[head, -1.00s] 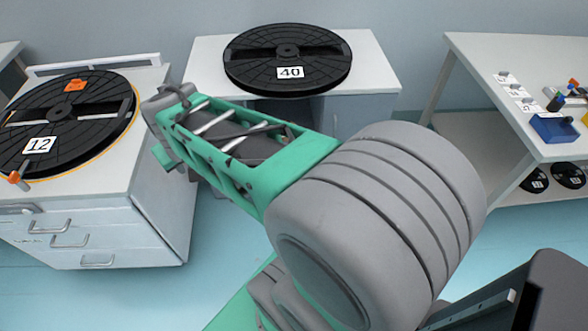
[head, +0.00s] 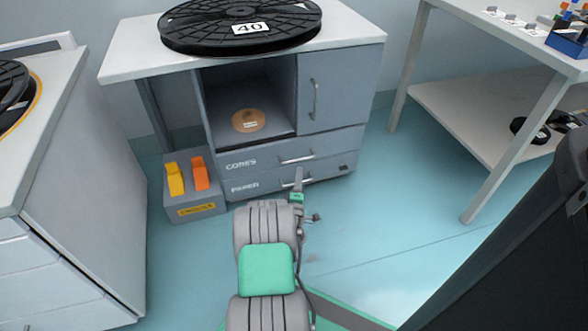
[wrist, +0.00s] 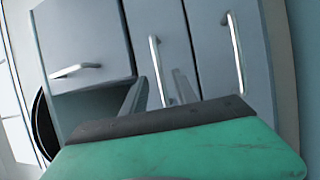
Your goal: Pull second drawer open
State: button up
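The grey cabinet (head: 340,92) has two drawers under its compartment and door. The upper drawer (head: 262,160) is lettered CORES and has a bar handle (head: 297,157). The lower, second drawer (head: 265,184) is lettered PAPER. Both look shut. My gripper (head: 298,178) is in front of the drawers and partly hides the lower handle in the head view. In the wrist view my gripper (wrist: 161,76) is open, its fingers either side of one drawer's handle (wrist: 156,62), apparently the upper one. The other drawer's handle (wrist: 234,52) is to the right. I cannot tell whether the fingers touch anything.
A grey box (head: 200,211) with yellow and orange items stands left of the drawers. A black reel marked 40 (head: 205,38) lies on the cabinet top. Another cabinet (head: 80,200) stands left and a white table (head: 455,120) right. Floor between is clear.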

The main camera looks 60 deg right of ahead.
aim_at(299, 159)
jog(key=shift+w+b+x, duration=0.15)
jog(key=shift+b+x, duration=0.75)
jog(key=shift+x, duration=1.05)
jog(key=shift+w+b+x, duration=0.15)
jog(key=shift+b+x, duration=0.75)
jog(key=shift+x, duration=1.05)
jog(key=shift+a+r, duration=0.15)
jog(key=shift+c, duration=0.3)
grip_shut()
